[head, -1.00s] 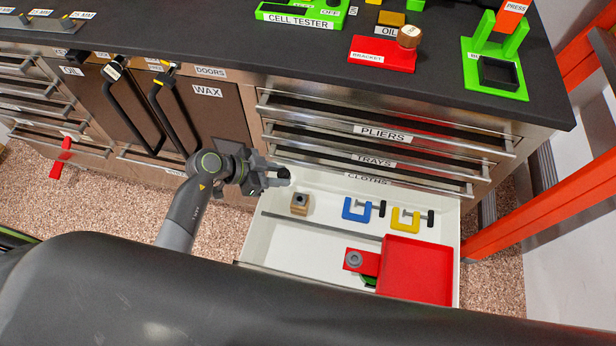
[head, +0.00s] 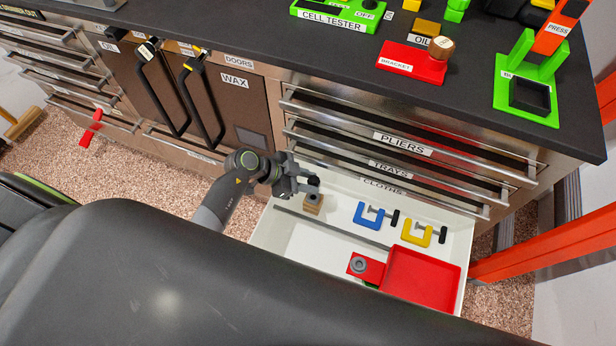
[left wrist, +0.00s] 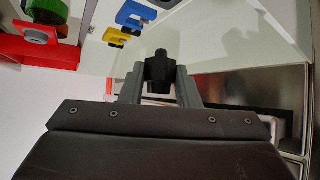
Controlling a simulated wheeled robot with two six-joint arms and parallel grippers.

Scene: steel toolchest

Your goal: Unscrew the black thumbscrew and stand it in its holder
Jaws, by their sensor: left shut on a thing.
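My left gripper (head: 304,184) is shut on the black thumbscrew (head: 314,180), above the back left of the open drawer. In the left wrist view the thumbscrew (left wrist: 160,68) sits between the two grey fingers. A small wooden block (head: 314,209) with a dark round hole in its top stands in the drawer just below the gripper, apart from it as far as I can tell. It looks like the holder. The block is not visible in the left wrist view. My right gripper is not in view.
The white drawer (head: 310,246) also holds a blue clamp (head: 367,220), a yellow clamp (head: 416,236), a red tray (head: 424,279) and a red piece with a grey ring (head: 358,265). Shut drawers with bar handles overhang its back. The worktop (head: 300,60) is above.

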